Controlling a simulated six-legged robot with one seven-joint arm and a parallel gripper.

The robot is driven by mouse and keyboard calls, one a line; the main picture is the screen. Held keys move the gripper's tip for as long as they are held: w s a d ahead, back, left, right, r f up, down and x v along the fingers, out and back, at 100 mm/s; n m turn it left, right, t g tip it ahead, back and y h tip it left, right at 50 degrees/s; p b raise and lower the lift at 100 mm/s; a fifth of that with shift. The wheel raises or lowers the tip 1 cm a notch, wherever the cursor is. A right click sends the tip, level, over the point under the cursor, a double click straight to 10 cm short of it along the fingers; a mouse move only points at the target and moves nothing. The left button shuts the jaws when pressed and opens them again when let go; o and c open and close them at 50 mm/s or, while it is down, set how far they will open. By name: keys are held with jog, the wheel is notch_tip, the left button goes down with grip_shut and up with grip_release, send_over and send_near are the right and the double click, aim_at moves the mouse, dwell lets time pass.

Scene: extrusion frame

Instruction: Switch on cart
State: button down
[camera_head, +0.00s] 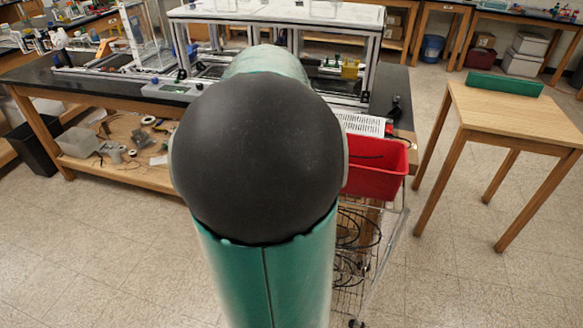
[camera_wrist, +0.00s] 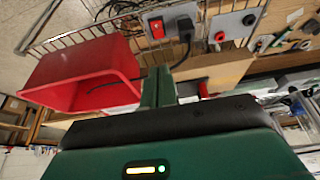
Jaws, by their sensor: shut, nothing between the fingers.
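In the wrist view a red rocker switch (camera_wrist: 157,28) sits on a grey plate (camera_wrist: 172,18), with a black plug and cord (camera_wrist: 185,28) beside it on the right. The two green fingers of my gripper (camera_wrist: 160,76) are together and empty. They point toward the plate, below the switch in the picture and apart from it. The cart's wire frame (camera_wrist: 85,32) shows at the upper left, with a red bin (camera_wrist: 92,70) by it. In the head view my arm hides my gripper and the switch; the wire cart (camera_head: 352,262) shows partly behind the arm.
A second grey plate (camera_wrist: 234,24) carries a red button and a black knob. In the head view the red bin (camera_head: 376,168) is right of my arm. A wooden table (camera_head: 515,112) stands further right, with open floor between. A black-topped workbench (camera_head: 100,84) is behind.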

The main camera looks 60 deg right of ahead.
jog(key=x, duration=1.4)
jog(key=shift+s+a+f, duration=0.1)
jog(key=shift+a, duration=0.2)
jog(key=shift+d+f+y, duration=0.2)
jog(key=shift+y, duration=0.1)
jog(key=shift+a, duration=0.15)
jog(key=shift+s+a, duration=0.15)
jog(key=shift+a, duration=0.6)
